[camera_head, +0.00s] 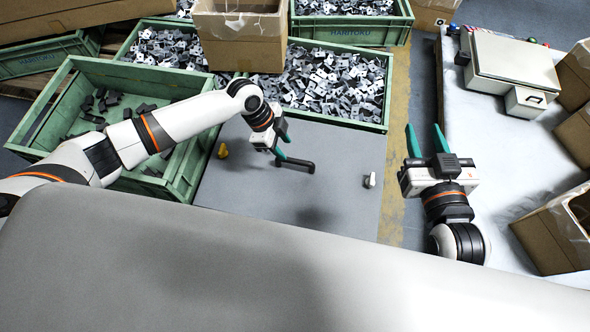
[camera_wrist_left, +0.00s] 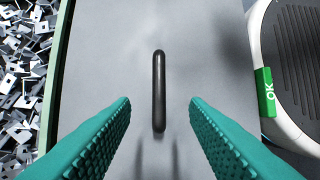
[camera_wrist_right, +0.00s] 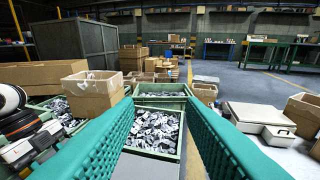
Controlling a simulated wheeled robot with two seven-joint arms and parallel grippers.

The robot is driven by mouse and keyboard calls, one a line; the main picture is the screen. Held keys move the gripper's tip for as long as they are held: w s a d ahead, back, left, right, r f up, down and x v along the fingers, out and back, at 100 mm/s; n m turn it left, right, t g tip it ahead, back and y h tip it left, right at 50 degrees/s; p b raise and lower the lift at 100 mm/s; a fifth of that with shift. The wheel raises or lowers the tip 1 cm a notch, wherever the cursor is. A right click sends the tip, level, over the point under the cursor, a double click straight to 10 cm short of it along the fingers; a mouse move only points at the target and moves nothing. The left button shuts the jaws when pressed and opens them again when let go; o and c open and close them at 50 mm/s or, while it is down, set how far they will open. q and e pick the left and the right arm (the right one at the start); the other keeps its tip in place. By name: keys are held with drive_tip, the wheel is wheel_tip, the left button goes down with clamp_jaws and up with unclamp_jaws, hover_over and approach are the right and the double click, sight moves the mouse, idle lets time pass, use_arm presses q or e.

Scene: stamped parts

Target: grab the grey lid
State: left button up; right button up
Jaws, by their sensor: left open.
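The grey lid (camera_head: 340,190) is a large flat panel in the middle of the head view, with a black bar handle (camera_head: 295,164) on top. The lid also fills the middle of the left wrist view (camera_wrist_left: 210,60), where the handle (camera_wrist_left: 158,90) runs lengthwise between the finger lines. My left gripper (camera_head: 287,143) is open above the lid, close to the handle, with its fingers apart on either side of it; contact cannot be told. My right gripper (camera_head: 427,140) is open and empty, to the right of the lid, pointing away toward the back.
Green crates of metal parts (camera_head: 387,100) stand behind the lid. Another green crate (camera_head: 60,75) with dark pieces is at its left. A white table (camera_head: 480,130) with boxes is at the right.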

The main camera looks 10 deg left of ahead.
sight(295, 160)
use_arm(q)
drive_tip(key=b+x, duration=0.1)
drive_tip(key=x, duration=0.2)
drive_tip(key=shift+d+f, duration=0.2)
drive_tip(key=shift+f, duration=0.25)
drive_tip(key=b+x, duration=0.2)
drive_tip(key=x, duration=0.2)
drive_tip(key=shift+w+d+f+b, duration=0.1)
drive_tip(key=shift+d+f+b, duration=0.05)
drive_tip(key=shift+b, duration=0.15)
drive_tip(key=shift+d+f, duration=0.15)
use_arm(e)
drive_tip(key=s+r+t+y, duration=0.4)
drive_tip(key=r+t, duration=0.6)
drive_tip(key=r, duration=0.3)
drive_tip(key=shift+s+a+t, duration=0.15)
drive_tip(key=shift+a+t, duration=0.15)
drive_tip(key=shift+a, duration=0.15)
use_arm(q)
drive_tip(key=shift+c, duration=0.5)
use_arm(e)
drive_tip(key=shift+r, duration=0.1)
use_arm(q)
clamp_jaws()
